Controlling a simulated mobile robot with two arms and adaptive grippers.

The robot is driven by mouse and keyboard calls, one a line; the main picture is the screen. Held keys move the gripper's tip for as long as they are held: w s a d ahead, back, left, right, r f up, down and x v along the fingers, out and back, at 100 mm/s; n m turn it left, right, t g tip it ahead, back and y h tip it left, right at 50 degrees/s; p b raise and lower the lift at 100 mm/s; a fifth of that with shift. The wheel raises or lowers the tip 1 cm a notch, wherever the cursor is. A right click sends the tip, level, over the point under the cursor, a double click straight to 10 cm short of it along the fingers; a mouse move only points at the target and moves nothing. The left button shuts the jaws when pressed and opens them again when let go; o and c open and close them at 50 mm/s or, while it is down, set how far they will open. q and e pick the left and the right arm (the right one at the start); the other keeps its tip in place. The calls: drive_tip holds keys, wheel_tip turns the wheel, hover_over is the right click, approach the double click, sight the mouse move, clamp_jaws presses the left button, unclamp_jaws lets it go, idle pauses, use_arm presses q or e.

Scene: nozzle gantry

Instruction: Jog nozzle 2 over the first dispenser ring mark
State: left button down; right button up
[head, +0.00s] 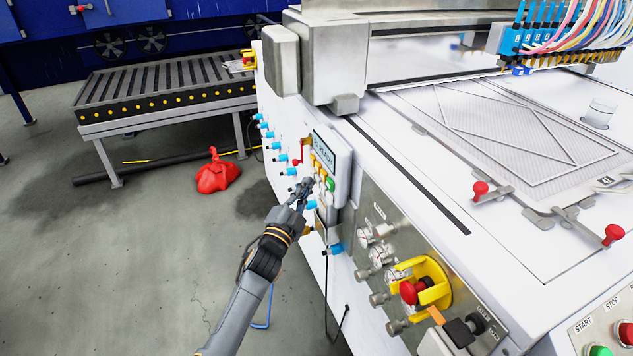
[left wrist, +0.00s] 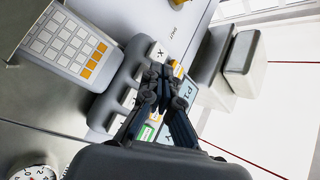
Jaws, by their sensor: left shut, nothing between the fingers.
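My left gripper (head: 304,187) is shut and empty, its tips close in front of the jog panel (head: 341,168) on the machine's side. In the left wrist view the tips (left wrist: 160,73) cover part of the panel near an orange button (left wrist: 177,69) and an X label; I cannot tell if they touch. The panel has a small display (head: 324,148), orange buttons (head: 319,166) and a green button (head: 330,184). The row of numbered blue nozzle blocks (head: 530,40) hangs at the upper right; I cannot single out nozzle 2. No ring mark is clearly identifiable. My right gripper is out of view.
A yellow-guarded red stop button (head: 409,291) and gauges (head: 368,235) sit nearer on the side. A screened frame (head: 500,125) and a clear cup (head: 602,112) lie on the bed. A roller conveyor (head: 165,85) and red bundle (head: 217,175) are left; a keypad (left wrist: 62,42) is nearby.

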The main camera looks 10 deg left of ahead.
use_arm(q)
drive_tip(key=shift+d, duration=0.1)
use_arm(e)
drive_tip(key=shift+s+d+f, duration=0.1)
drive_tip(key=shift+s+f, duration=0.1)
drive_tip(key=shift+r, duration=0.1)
use_arm(q)
drive_tip(key=shift+w+d, duration=0.1)
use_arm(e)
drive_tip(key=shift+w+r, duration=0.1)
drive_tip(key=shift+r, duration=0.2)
use_arm(q)
drive_tip(key=shift+d, duration=0.1)
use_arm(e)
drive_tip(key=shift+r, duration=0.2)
use_arm(q)
drive_tip(key=shift+w+d, duration=0.1)
drive_tip(key=shift+w, duration=0.05)
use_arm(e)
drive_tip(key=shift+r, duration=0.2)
use_arm(q)
drive_tip(key=shift+d+b, duration=0.1)
drive_tip(key=shift+b, duration=0.2)
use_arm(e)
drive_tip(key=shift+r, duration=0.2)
